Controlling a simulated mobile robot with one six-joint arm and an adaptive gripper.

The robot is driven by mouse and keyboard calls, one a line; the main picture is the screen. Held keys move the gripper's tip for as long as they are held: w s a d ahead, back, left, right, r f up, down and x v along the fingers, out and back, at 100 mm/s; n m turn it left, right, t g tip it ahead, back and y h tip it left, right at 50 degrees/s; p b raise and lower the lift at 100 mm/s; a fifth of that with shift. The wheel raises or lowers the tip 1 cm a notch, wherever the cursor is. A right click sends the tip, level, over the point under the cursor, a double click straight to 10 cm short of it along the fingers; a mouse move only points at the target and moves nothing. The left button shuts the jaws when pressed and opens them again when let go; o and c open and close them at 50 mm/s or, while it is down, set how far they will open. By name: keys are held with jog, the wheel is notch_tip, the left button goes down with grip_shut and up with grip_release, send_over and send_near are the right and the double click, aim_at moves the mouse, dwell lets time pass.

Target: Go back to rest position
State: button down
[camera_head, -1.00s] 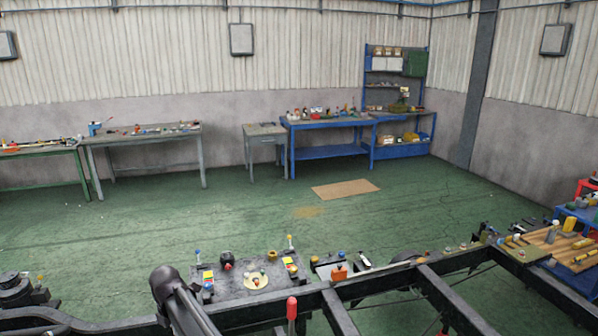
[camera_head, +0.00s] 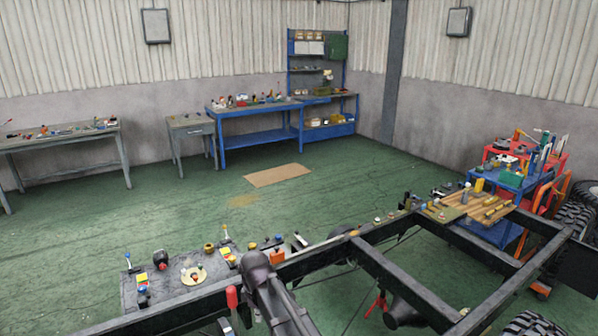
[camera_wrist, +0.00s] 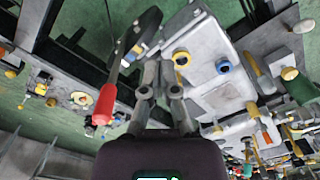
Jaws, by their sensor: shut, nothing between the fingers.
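My gripper (camera_wrist: 160,78) shows at the centre of the wrist view, its two grey fingers together with nothing between them. Red-handled tool (camera_wrist: 106,102) lies just to the left of the fingers in that view. A pale grey plate or box (camera_wrist: 218,70) with blue and yellow round parts is to the right. In the head view my dark arm link rises at the bottom centre over the chassis frame (camera_head: 390,275); the gripper itself cannot be made out there.
A dark tray (camera_head: 165,290) with small parts sits at the front left. A wooden board (camera_head: 470,207) with parts and a red tool cart (camera_head: 530,155) stand at the right. Workbenches (camera_head: 255,138) line the back wall. The green floor in the middle is clear, except for a flat tan mat (camera_head: 277,175).

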jog(key=s+d+m, duration=0.2)
jog(key=d+m, duration=0.3)
jog(key=d, duration=0.4)
jog(key=s+d+m, duration=0.3)
jog(key=d+m, duration=0.2)
jog(key=d, duration=0.5)
jog(key=s+d+f+m+b, duration=0.1)
jog(key=s+d+m, duration=0.2)
jog(key=d+m, duration=0.3)
jog(key=d, duration=0.3)
jog(key=shift+s+d, duration=0.15)
jog(key=shift+s, duration=0.1)
jog(key=shift+d, duration=0.1)
